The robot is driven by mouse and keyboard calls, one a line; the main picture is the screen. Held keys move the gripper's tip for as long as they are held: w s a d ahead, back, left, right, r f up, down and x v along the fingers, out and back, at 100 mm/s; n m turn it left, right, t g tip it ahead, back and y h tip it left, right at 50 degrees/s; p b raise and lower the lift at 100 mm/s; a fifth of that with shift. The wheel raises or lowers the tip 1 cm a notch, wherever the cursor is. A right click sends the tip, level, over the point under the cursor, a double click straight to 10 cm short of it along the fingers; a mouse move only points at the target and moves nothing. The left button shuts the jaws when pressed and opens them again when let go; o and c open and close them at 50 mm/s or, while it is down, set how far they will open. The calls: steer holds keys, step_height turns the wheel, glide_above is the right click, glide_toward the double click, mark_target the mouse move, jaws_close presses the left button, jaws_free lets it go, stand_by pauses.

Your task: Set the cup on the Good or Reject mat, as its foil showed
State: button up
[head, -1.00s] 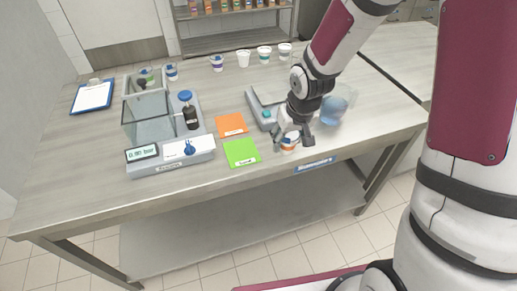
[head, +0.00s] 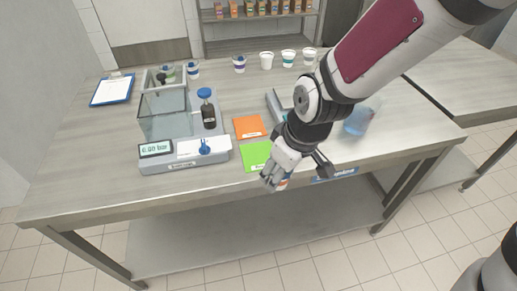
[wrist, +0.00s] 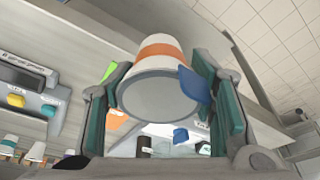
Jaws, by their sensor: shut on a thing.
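My gripper (head: 290,174) is shut on a cup (head: 283,184) at the table's front edge, right of and nearer than the green mat. In the wrist view the cup (wrist: 155,50) is white with an orange band, and its flat grey foil end faces the camera between my two fingers (wrist: 162,108). A blue tab (wrist: 193,85) sticks out from the foil's rim. The green mat (head: 256,157) lies near the front edge and the orange mat (head: 250,127) just behind it. Both mats look empty. Their labels are too small to read.
A grey test station with a clear chamber (head: 165,115) and a display (head: 156,149) stands left of the mats. Several cups, one white (head: 266,61), stand at the back. A blue round vessel (head: 357,120) is behind my arm.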

steer(key=w+a, duration=0.1)
steer(key=w, duration=0.3)
steer(key=w+a+f+b, duration=0.1)
steer(key=w+a, duration=0.1)
steer(key=w, duration=0.3)
steer(key=w+a+b, duration=0.1)
steer(key=w+a, duration=0.1)
steer(key=w, duration=0.3)
steer(key=shift+a+f, duration=0.25)
steer(key=shift+d+x, duration=0.15)
steer(key=shift+x, duration=0.7)
steer(key=shift+d+x, duration=0.15)
steer(key=shift+x, duration=0.7)
steer(key=shift+s+f, duration=0.1)
steer(key=shift+s, duration=0.1)
steer(key=shift+f, duration=0.15)
steer(key=o, duration=1.2)
steer(key=shift+o, duration=0.2)
